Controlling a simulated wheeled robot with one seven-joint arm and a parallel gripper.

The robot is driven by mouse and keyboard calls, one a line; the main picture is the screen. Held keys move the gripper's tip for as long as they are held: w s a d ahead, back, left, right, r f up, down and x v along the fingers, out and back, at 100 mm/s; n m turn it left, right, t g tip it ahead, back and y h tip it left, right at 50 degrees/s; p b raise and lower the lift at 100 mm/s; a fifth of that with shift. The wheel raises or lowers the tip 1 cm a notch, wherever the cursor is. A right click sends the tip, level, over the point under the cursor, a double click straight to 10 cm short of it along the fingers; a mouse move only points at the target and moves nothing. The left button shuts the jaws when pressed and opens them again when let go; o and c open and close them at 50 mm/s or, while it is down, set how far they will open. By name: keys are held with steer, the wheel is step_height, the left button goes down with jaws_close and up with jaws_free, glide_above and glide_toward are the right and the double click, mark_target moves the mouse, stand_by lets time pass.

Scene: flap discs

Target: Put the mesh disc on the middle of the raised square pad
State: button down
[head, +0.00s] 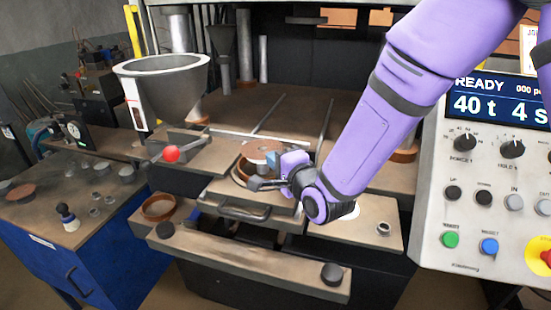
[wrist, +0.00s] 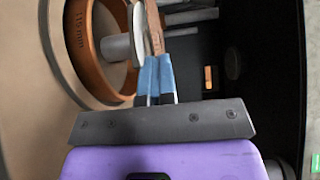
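A round brown disc (head: 262,147) with a pale centre sits above an orange ring (head: 240,175) on the press's sliding plate (head: 222,190). I take it for the mesh disc, though no mesh shows clearly. In the wrist view a thin brown disc edge (wrist: 153,22) lies between the blue fingertips of my gripper (wrist: 157,75), which look closed on it. In the head view my gripper (head: 275,168) reaches in from the right to the disc's edge. The orange ring (wrist: 85,40) surrounds a grey post (wrist: 117,48). I cannot single out the raised square pad for certain.
Another orange ring (head: 158,206) lies on the front ledge. A blue cabinet (head: 85,255) with small parts is at left; a control panel (head: 485,190) is at right.

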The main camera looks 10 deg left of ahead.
steer(key=shift+f, duration=0.45)
stand_by(1.1)
steer(key=c, duration=1.5)
jaws_free()
steer(key=shift+c, duration=0.2)
steer(key=shift+f, duration=0.1)
steer(key=shift+s+d+f, duration=0.1)
steer(key=shift+f, duration=0.05)
steer(key=shift+r+v, duration=0.15)
steer(key=shift+v, duration=0.65)
steer(key=shift+r+v, duration=0.15)
steer(key=shift+v, duration=0.7)
steer(key=o, duration=0.6)
steer(key=shift+c, duration=0.2)
